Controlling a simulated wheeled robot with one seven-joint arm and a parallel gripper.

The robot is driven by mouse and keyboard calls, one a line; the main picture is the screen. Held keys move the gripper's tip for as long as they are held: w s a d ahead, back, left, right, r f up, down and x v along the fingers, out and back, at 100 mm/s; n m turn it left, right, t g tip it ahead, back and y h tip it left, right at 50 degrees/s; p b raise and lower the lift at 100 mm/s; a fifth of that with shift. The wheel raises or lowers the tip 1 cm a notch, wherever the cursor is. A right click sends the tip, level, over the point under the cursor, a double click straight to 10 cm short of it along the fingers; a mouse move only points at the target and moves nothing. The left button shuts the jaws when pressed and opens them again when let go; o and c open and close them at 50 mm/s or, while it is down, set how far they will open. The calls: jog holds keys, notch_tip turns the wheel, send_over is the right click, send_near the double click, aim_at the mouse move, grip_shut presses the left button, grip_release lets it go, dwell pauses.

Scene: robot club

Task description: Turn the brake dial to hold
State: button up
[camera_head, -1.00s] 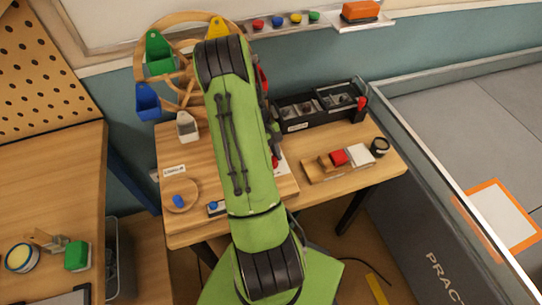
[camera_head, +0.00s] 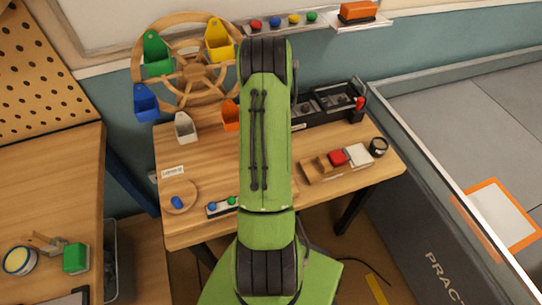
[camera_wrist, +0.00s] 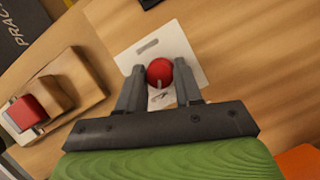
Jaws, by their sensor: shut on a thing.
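The brake dial is a round red knob (camera_wrist: 160,71) on a white plate (camera_wrist: 186,50) on the wooden table, seen in the wrist view. My gripper (camera_wrist: 159,82) is shut on it, with one grey finger on each side of the knob. A small pale pointer mark shows just below the knob, between the fingers. The plate's markings are too small and blurred to read. In the head view my green arm hides the dial and the gripper.
A wooden block with a red piece (camera_head: 337,158) and a white piece sits to the right on the table (camera_head: 205,160). A spoked wheel (camera_head: 195,72) with coloured buckets stands behind left. A dark tray (camera_head: 335,103) is at the back.

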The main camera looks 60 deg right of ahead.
jog(key=shift+m, duration=0.5)
jog(key=o, duration=1)
jog(key=p+v, duration=0.1)
jog(key=v, duration=0.6)
jog(key=p+v, duration=0.2)
jog(key=v, duration=0.6)
jog(key=shift+s+d+r, duration=0.15)
jog(key=shift+s+r, duration=0.05)
jog(key=shift+r, duration=0.15)
